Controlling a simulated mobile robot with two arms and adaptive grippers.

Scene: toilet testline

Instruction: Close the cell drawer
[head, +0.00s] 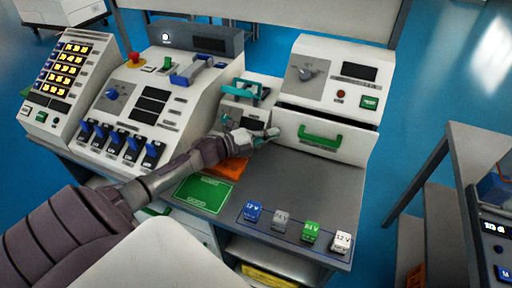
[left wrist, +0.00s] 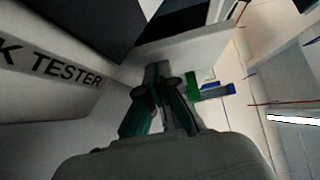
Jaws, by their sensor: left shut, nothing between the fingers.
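The cell drawer (head: 345,143) is the white front with a green handle (head: 320,136), below the unit with a knob and a small screen on the right of the bench. A dark gap shows along its top edge, so it looks pulled out a little. My left gripper (head: 272,133) is shut and empty, just left of the drawer front. In the left wrist view, its closed fingers (left wrist: 164,80) lie in front of a white panel (left wrist: 215,58), which looks like the drawer front. A green piece there, perhaps the handle, shows right of the fingers. Contact is unclear.
Several small cell blocks (head: 281,219) stand in a row on the front of the bench. A green card (head: 203,192) and an orange pad (head: 232,170) lie near my left arm. A small tester with a teal clamp (head: 246,90) stands behind the gripper.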

